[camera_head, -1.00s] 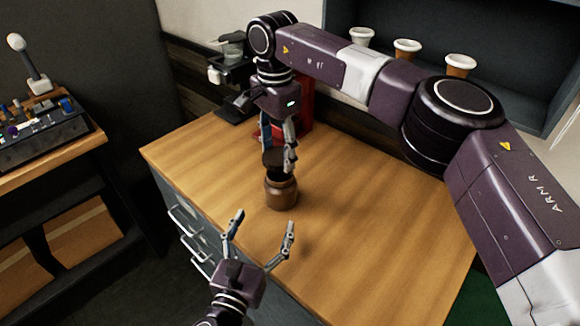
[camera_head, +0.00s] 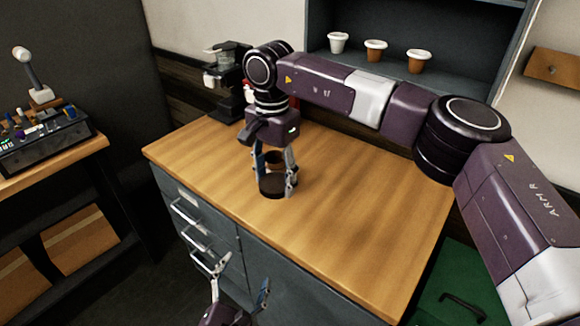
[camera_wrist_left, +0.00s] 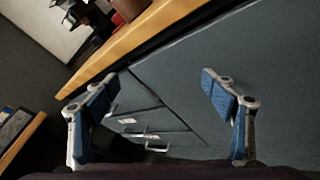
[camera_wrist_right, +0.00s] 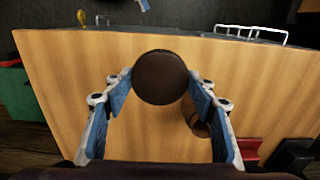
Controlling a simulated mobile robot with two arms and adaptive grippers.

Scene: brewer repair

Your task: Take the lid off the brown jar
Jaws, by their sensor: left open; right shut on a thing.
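My right gripper (camera_head: 274,182) points down over the wooden counter, shut on a dark round lid (camera_head: 272,188). In the right wrist view the lid (camera_wrist_right: 160,77) sits between the two fingertips. The brown jar (camera_head: 273,158) stands on the counter behind the lid and is partly hidden by it and the fingers. In the right wrist view the jar (camera_wrist_right: 201,126) shows beside the lid, partly behind a finger. I cannot tell whether the lid touches the counter. My left gripper (camera_head: 242,280) is open and empty, low in front of the drawers; its spread fingers show in the left wrist view (camera_wrist_left: 156,90).
The counter (camera_head: 370,210) is clear to the right. A coffee machine (camera_head: 228,75) stands at the back left. Three cups (camera_head: 376,51) sit on the shelf. Drawers with handles (camera_head: 195,240) are close behind my left gripper. A side table with a control box (camera_head: 40,140) is left.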

